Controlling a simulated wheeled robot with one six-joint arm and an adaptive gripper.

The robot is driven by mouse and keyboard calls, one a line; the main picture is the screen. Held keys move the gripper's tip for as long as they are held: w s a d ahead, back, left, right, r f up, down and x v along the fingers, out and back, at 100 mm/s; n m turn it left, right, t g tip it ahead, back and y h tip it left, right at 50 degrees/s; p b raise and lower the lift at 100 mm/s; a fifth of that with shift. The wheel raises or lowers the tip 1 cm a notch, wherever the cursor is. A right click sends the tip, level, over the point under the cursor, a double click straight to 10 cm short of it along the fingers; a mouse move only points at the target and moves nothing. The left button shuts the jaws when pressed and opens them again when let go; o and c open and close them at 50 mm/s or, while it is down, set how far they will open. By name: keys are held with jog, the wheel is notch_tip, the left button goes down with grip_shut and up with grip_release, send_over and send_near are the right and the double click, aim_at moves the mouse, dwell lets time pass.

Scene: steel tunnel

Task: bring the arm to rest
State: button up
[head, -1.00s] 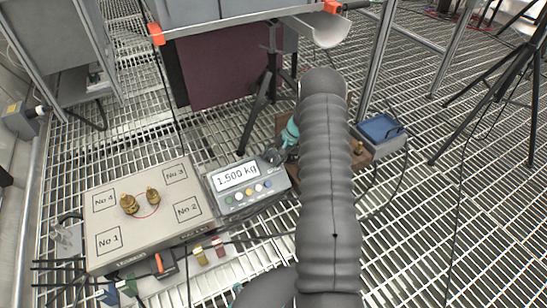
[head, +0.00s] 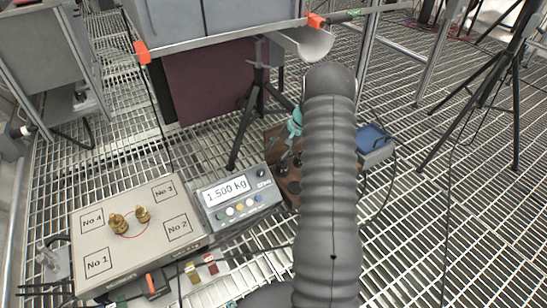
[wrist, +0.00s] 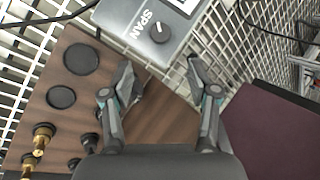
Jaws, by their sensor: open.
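My gripper (wrist: 161,78) is open and empty in the wrist view, its two fingers apart above a brown wooden board. In the head view most of the gripper is hidden behind my grey, ribbed arm; a teal part of it shows at the arm's left side.
The brown board (wrist: 162,128) has round dark recesses and brass weights with dark knobs. A scale display (head: 238,200) reads 1.500 kg. Two brass weights stand on the scale's numbered plate (head: 140,245). A blue-topped box (head: 374,150) is to the right. A tripod (head: 495,100) stands at far right.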

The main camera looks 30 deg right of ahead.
jog(key=shift+d, duration=0.15)
dwell(0.5)
jog(key=s+a+g, duration=0.2)
jog(key=s, duration=0.5)
jog(key=s+a+r+n+t+h+p, duration=0.1)
jog(key=s+a+r+n+h+p, duration=0.1)
jog(key=s+a+r, duration=0.5)
jog(key=s+a+r+n+t+h+p, duration=0.1)
jog(key=s+a+r, duration=0.7)
jog(key=r, duration=1.1)
jog(key=s+a+r+n+t+h+p, duration=0.2)
jog(key=s+a+r+n+p, duration=0.3)
jog(key=s+r, duration=0.8)
jog(key=a+t, duration=0.1)
jog(key=a, duration=0.2)
jog(key=shift+s+a+n+h, duration=0.2)
jog(key=shift+s+n+h, duration=0.05)
jog(key=shift+n+h, duration=0.05)
